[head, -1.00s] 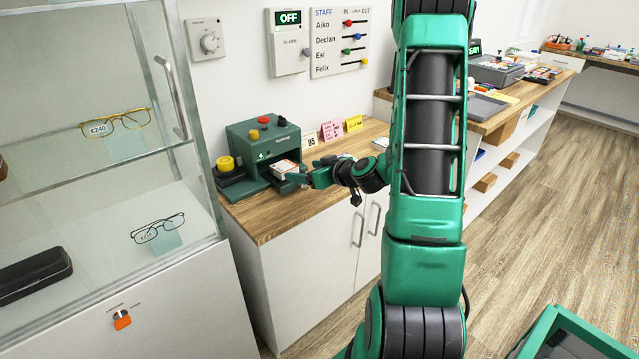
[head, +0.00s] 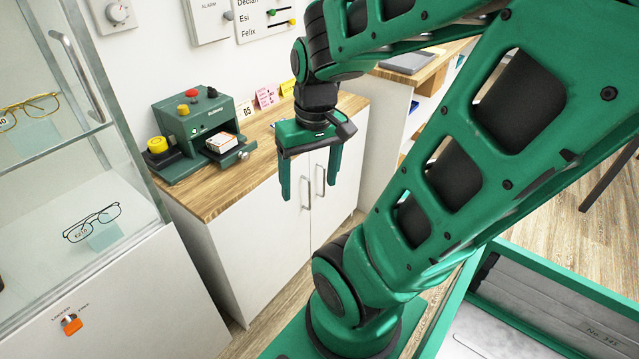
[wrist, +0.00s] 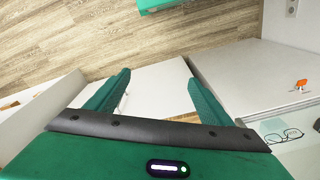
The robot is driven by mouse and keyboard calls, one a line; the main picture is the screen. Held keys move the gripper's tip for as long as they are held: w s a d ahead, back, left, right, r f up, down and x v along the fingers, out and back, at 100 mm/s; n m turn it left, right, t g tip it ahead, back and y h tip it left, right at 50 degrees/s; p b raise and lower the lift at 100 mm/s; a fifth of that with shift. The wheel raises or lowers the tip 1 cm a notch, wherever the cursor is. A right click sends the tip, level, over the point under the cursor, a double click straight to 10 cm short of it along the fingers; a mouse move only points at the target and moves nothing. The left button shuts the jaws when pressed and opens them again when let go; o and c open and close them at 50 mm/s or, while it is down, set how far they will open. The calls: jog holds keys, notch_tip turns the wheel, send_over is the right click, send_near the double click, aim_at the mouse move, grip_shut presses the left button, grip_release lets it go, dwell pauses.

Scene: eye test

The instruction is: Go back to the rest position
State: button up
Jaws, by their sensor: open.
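My gripper (head: 309,190) hangs fingers-down in front of the white cabinet in the head view, to the right of the green machine. Its two fingers are wide apart with nothing between them. It also shows open and empty in the wrist view (wrist: 156,95), over the cabinet's front and the wood floor. My green arm bends over the right side of the head view and hides part of the room behind it.
The green machine (head: 182,125) holds a small white-and-orange box (head: 221,142) on its tray, on the wooden counter (head: 205,204). A glass display case (head: 150,190) with glasses stands at left. A green-rimmed bin (head: 570,280) is at lower right.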

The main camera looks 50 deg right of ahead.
jog(key=shift+m+g, duration=0.5)
jog(key=shift+m, duration=0.4)
jog(key=s, duration=0.1)
jog(key=s+r, duration=0.1)
jog(key=s, duration=0.2)
jog(key=shift+s+a+r, duration=0.2)
jog(key=shift+a+r, duration=0.05)
jog(key=shift+a, duration=0.1)
jog(key=shift+w, duration=0.15)
